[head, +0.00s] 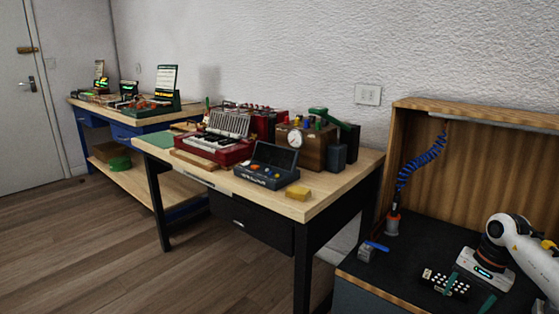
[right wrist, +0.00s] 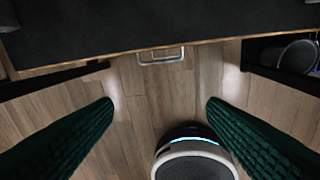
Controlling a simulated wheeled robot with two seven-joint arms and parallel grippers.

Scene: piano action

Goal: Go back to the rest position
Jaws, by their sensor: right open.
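My right gripper (head: 467,293) hangs at the lower right of the head view, at the end of my white arm, with its green fingers pointing down in front of the dark bench. In the right wrist view the two green textured fingers (right wrist: 160,103) are wide apart with nothing between them. Wooden floor shows below them. My left gripper is not in view.
The dark bench (head: 419,243) has a wooden back panel, and a blue coiled hose (head: 420,160) hangs there. A wooden table (head: 322,197) holds a red keyboard device (head: 208,150). Floor (head: 110,240) at left is clear.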

